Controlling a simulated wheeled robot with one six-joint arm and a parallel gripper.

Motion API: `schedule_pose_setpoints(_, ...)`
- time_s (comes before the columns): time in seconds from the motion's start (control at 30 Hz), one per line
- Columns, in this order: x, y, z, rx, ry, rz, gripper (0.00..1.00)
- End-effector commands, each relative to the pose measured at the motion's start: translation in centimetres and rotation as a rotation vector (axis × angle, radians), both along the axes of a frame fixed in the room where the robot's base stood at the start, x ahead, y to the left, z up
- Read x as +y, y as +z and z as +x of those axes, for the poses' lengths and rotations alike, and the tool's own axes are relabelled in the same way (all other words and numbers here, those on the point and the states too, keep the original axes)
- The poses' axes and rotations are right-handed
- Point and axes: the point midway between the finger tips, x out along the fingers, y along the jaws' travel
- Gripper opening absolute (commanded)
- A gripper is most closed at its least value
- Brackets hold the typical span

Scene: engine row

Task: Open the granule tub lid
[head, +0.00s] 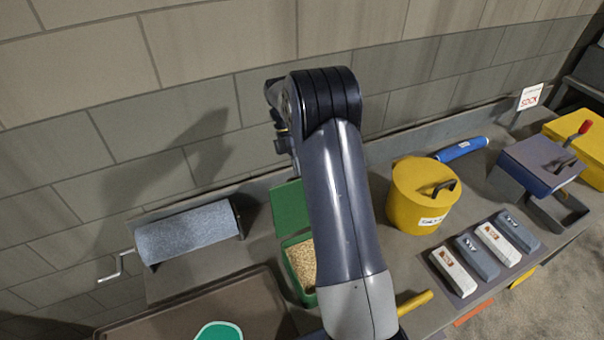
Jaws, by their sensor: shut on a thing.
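The granule tub (288,243) is a green box on the bench, filled with tan granules (302,262). Its green lid (289,207) stands raised at the tub's back edge, so the granules show from above. My arm crosses in front and hides the right part of both tub and lid. A few dark wrist parts show left of the arm, above the lid. My gripper's fingers are hidden behind the arm, and I cannot see whether they touch the lid.
A grey roll with a crank (188,233) lies left of the tub. A yellow lidded bucket (421,198) stands to the right, with a blue cylinder (461,148) behind it. Several labelled blocks (480,255) lie front right. A dark tray (255,308) is at front left. A block wall stands behind.

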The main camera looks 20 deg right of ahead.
Motion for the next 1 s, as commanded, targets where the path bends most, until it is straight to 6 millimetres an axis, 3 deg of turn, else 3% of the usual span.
schedule_pose_setpoints(0.57, -0.29, 0.08, 0.47, 0.022, 0.000, -0.008, 0.00)
schedule_pose_setpoints(0.6, -0.28, 0.09, 0.47, 0.022, 0.000, -0.008, 0.14)
schedule_pose_setpoints(0.8, -0.17, 0.01, 0.44, 0.023, 0.000, -0.006, 0.30)
schedule_pose_setpoints(1.0, -0.10, -0.05, 0.43, 0.024, 0.000, -0.004, 0.34)
